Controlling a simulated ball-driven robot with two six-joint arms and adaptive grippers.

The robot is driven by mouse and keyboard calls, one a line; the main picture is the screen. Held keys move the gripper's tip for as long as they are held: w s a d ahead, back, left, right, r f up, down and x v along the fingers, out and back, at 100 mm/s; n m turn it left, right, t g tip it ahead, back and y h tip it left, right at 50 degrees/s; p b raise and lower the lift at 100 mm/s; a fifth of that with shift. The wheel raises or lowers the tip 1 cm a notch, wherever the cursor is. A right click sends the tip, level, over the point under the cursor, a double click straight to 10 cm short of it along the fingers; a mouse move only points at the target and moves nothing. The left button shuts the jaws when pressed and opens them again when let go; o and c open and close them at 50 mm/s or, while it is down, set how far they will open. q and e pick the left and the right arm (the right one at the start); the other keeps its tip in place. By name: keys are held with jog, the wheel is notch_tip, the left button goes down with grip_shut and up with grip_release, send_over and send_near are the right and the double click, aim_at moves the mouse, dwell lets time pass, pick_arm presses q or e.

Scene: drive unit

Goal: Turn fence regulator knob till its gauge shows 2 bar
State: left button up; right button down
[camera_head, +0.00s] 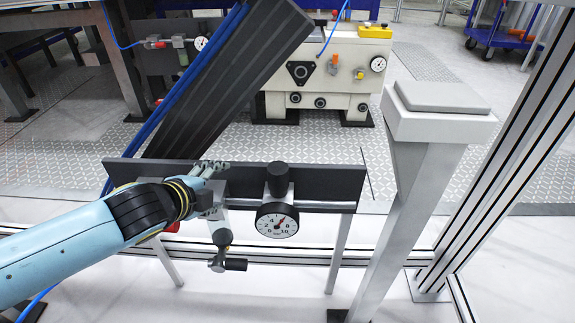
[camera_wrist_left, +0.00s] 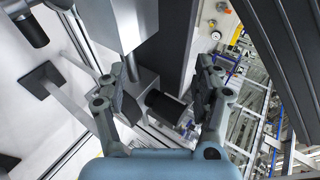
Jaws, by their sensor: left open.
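The fence regulator's black knob (camera_head: 278,178) stands on top of its grey body, on a dark horizontal plate (camera_head: 335,182). My right gripper is not in view.
A fitting with a black handle (camera_head: 235,264) hangs below my left gripper. A grey post with a pale cap (camera_head: 440,125) stands right of the plate. A dark sloping conveyor (camera_head: 220,90) rises behind. A cream machine (camera_head: 325,70) with its own gauge is at the back.

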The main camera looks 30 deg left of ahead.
aim_at(274, 168)
pick_arm(q)
jog(key=w+r+m+t+h, duration=0.4)
jog(key=w+r+m+h, duration=0.2)
jog(key=m, duration=0.9)
jog(key=w+d+f+m+g+h, duration=0.1)
jog(key=d+m+h, duration=0.1)
jog(key=m, duration=0.3)
jog(key=w+d+f+m+g+h, duration=0.1)
jog(key=d+m+g+h, duration=0.1)
jog(key=m, duration=0.3)
jog(key=w+d+f+m+g+h+b, duration=0.1)
jog(key=d+f+m+h, duration=0.1)
jog(key=m, duration=0.4)
jog(key=shift+w+d+g, duration=0.4)
jog(key=shift+d, duration=0.45)
jog(key=shift+w+d+f, duration=0.25)
jog(key=shift+w+d, duration=0.15)
